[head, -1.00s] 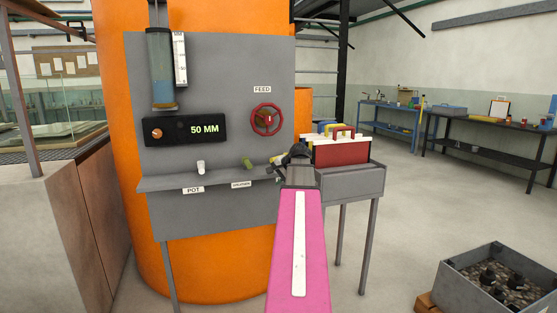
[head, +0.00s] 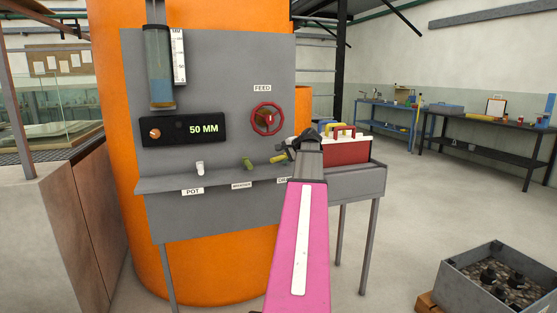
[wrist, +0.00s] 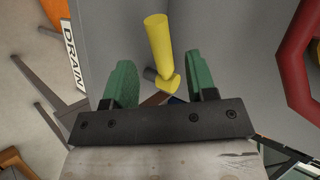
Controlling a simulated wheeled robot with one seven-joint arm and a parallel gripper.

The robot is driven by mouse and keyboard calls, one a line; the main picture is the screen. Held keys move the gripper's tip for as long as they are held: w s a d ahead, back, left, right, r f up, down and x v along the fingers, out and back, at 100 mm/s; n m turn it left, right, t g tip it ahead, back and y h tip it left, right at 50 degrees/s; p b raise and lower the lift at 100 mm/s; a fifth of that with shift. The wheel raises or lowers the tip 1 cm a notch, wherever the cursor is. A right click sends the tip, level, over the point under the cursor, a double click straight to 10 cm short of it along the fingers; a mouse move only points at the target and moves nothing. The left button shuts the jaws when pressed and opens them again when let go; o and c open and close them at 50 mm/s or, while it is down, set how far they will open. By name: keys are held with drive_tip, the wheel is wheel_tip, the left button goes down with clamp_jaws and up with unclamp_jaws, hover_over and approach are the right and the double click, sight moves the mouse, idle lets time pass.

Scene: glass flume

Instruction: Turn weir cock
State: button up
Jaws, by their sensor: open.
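A grey panel (head: 215,105) carries several controls. A short olive-green lever (head: 248,164) sits above a label too blurred to read. To its right is a yellow lever (head: 279,159), partly beside my gripper. In the wrist view the yellow lever (wrist: 158,42) stands by the DRAIN label (wrist: 73,55). No readable label names a weir cock. My gripper (wrist: 162,75) is open with two green fingers, and the lever's lower end shows between them; I cannot tell the depth gap. In the head view my gripper (head: 298,146) is at the panel's right edge.
A red FEED wheel (head: 266,119) is above the levers. A white POT knob (head: 200,168) and a 50 MM display (head: 184,130) are to the left. A red box (head: 347,150) sits in a grey tray (head: 360,180) right of my gripper.

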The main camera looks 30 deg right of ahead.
sight(276, 158)
drive_tip(key=shift+x, duration=2)
clamp_jaws()
drive_tip(key=shift+w+a+m+h, duration=0.45)
drive_tip(key=shift+w+m+h, duration=0.2)
drive_tip(key=shift+m+h, duration=0.35)
drive_tip(key=shift+w+m+h, duration=0.5)
drive_tip(key=shift+m+h, duration=0.35)
drive_tip(key=shift+h, duration=0.05)
drive_tip(key=shift+w+m+h, duration=0.55)
drive_tip(key=shift+m+h, duration=0.3)
drive_tip(key=shift+h, duration=0.05)
unclamp_jaws()
